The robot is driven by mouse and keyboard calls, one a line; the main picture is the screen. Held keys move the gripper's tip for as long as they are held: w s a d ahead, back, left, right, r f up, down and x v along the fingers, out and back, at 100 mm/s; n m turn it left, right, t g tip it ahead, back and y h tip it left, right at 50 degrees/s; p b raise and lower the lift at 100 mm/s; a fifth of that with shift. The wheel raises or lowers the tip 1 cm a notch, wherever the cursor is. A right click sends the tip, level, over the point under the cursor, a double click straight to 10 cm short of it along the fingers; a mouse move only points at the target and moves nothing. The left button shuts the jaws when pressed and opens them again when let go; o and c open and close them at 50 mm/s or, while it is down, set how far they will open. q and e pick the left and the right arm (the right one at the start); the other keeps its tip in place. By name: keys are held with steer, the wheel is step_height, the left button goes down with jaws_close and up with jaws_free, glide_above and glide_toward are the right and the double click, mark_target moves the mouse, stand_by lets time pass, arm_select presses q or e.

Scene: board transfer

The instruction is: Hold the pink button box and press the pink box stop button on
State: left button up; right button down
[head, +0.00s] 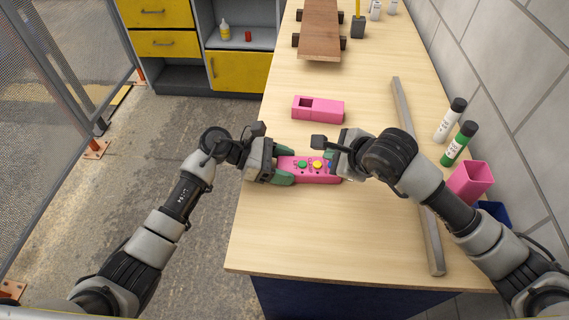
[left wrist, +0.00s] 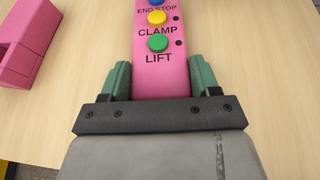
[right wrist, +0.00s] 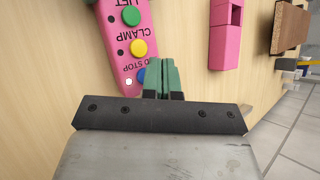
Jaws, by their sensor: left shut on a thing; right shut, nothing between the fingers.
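The pink button box (head: 300,177) lies on the table, with a green LIFT button (left wrist: 158,43), a yellow CLAMP button (left wrist: 156,17) and a blue END STOP button (right wrist: 141,76) in a row. My left gripper (left wrist: 160,82) is shut on the box's end by the LIFT button, one finger on each side. My right gripper (right wrist: 163,68) is shut and empty, its fingertips at the blue button and partly covering it; whether they touch it I cannot tell. The small light beside END STOP (right wrist: 128,82) shows white; those beside LIFT and CLAMP are dark.
Another pink box with an opening (head: 325,110) lies behind the button box. A long grey bar (head: 423,190) lies to the right. Two markers (head: 455,125), a pink cup (head: 470,182) and a blue container (head: 495,211) stand by the wall. A wooden board (head: 319,30) is at the back.

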steer(key=shift+r, duration=3.35)
arm_select(q)
steer(key=o, duration=1.1)
